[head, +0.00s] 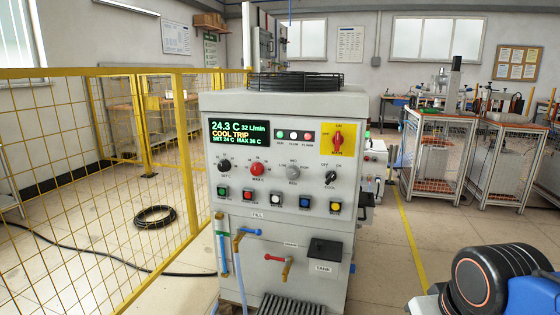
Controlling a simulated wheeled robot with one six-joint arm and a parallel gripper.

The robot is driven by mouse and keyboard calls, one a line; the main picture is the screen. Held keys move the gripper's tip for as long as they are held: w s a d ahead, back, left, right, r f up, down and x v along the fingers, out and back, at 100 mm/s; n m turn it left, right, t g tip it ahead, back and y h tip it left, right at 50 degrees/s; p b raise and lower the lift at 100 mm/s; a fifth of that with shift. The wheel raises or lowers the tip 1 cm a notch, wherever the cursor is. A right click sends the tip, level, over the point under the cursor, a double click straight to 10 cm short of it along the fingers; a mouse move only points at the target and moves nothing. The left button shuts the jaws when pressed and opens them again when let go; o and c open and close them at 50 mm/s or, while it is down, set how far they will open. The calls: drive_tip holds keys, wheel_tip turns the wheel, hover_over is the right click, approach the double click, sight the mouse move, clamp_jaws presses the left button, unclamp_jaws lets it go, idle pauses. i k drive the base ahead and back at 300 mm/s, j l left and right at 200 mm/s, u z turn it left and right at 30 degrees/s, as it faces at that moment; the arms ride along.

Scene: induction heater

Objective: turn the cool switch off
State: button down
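A light grey cooling cabinet (212,235) stands in the middle of the head view, its control panel facing me. A red rotary switch (337,138) on a yellow plate (326,149) is at the panel's upper right; its handle stands about upright. A black knob (331,177) below it has OFF marked at upper left and ON at upper right; its small pointer appears to lean up and right. The lettering under both is too small to read surely, so I cannot tell which is the cool switch. My gripper is out of view; only part of my arm shows at lower right.
The display (240,137) reads 24.3 C and COOL TRIP. Other knobs, a row of buttons, a blue-handled valve (251,231) and a red-handled valve (275,258) share the front. Yellow mesh fencing (180,140) is at left. Open floor lies right of the cabinet.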

sight(331, 176)
drive_tip(key=i+l+u, duration=0.1)
drive_tip(key=l, duration=0.25)
drive_tip(key=i+l+u, duration=0.1)
drive_tip(key=i+l, duration=0.2)
drive_tip(key=i+l+u, duration=0.15)
drive_tip(key=l, duration=0.35)
drive_tip(key=i+l+u, duration=0.1)
drive_tip(key=i+l, duration=0.15)
drive_tip(key=l, duration=0.15)
drive_tip(key=i+l+u, duration=0.1)
drive_tip(key=l, duration=0.35)
drive_tip(key=i+l+u, duration=0.1)
drive_tip(key=l, duration=0.35)
drive_tip(key=i+l+u, duration=0.15)
drive_tip(key=l, duration=0.3)
drive_tip(key=i+l+u, duration=0.1)
drive_tip(key=l, duration=0.35)
drive_tip(key=i, duration=0.05)
